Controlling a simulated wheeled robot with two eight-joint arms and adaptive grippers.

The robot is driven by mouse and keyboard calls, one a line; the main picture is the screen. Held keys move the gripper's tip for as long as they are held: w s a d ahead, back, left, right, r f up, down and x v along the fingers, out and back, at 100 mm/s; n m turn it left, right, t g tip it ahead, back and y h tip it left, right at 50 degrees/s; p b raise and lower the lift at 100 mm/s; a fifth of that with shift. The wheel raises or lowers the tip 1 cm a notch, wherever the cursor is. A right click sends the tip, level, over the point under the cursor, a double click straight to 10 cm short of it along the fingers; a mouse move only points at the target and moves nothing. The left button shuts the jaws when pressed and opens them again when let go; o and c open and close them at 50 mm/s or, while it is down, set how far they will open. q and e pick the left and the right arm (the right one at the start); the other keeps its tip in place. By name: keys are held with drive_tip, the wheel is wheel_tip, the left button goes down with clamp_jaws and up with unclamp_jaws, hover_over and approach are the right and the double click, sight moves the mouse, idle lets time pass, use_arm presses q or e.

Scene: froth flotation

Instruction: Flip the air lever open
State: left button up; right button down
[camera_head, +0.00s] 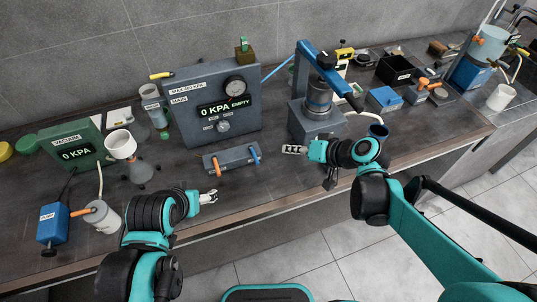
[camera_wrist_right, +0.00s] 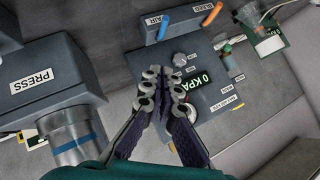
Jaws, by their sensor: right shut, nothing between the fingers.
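The valve block (camera_head: 232,161) is a low grey box on the bench in front of the pressure panel, with an orange lever (camera_head: 215,162) and a blue lever (camera_head: 254,154). In the right wrist view the blue lever (camera_wrist_right: 164,27) stands by the AIR label and the orange lever (camera_wrist_right: 212,14) by the BLEED label. My right gripper (camera_head: 288,149) is shut and empty, to the right of the blue lever and apart from it. It also shows in the right wrist view (camera_wrist_right: 163,75). My left gripper (camera_head: 212,197) is at the bench front, its fingers too small to judge.
The grey pressure panel (camera_head: 180,112) reads 0 KPA EMPTY. A green vacuum box (camera_head: 62,150) and a white funnel (camera_head: 121,143) are at left.

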sight(255, 155)
drive_tip(key=b+x, duration=0.1)
drive_tip(key=x, duration=0.3)
drive_tip(key=s+f+b+x, duration=0.1)
drive_tip(key=b+x, duration=0.1)
drive_tip(key=x, duration=0.2)
drive_tip(key=s+b+x, duration=0.1)
drive_tip(key=b+x, duration=0.1)
drive_tip(key=x, duration=0.2)
drive_tip(key=shift+w+a+f, duration=0.1)
drive_tip(key=shift+a+f, duration=0.35)
drive_tip(key=shift+f, duration=0.1)
